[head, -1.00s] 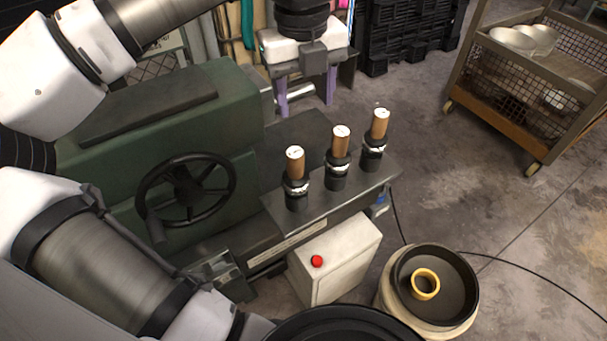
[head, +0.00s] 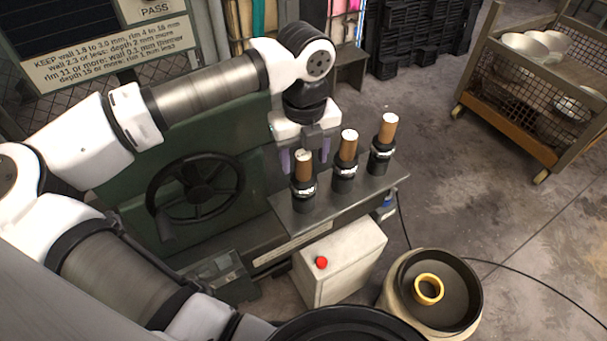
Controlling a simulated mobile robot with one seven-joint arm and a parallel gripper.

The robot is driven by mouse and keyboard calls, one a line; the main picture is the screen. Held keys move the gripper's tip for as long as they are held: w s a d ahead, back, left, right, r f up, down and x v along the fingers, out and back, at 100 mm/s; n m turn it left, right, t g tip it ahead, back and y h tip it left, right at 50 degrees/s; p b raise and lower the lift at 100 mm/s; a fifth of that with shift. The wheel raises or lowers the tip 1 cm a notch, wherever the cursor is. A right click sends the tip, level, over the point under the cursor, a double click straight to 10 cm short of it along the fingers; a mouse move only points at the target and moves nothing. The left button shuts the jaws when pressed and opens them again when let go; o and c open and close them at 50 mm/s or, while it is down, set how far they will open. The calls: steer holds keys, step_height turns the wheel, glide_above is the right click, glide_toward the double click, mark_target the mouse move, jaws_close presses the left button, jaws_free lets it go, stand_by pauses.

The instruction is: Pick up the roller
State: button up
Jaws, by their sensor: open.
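Three alike tools stand upright in a row on the green machine's ledge (head: 285,217), each with a wooden handle, a white top and a dark, white-banded lower part. They are the left one (head: 303,190), the middle one (head: 346,170) and the right one (head: 384,150). I cannot tell which is the roller. My gripper (head: 305,160) points down with its purple fingers open, one showing on each side of the left tool's wooden handle. The handle top hides part of the gripper. Whether the fingers surround the handle or stop behind it is unclear.
A black handwheel (head: 195,188) is on the machine's front. A pale box with a red button (head: 321,262) stands below the ledge. A round tub (head: 455,290) holds a yellow ring (head: 428,289).

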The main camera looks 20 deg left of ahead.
mark_target(303, 181)
steer(key=shift+f, duration=1.35)
jaws_close()
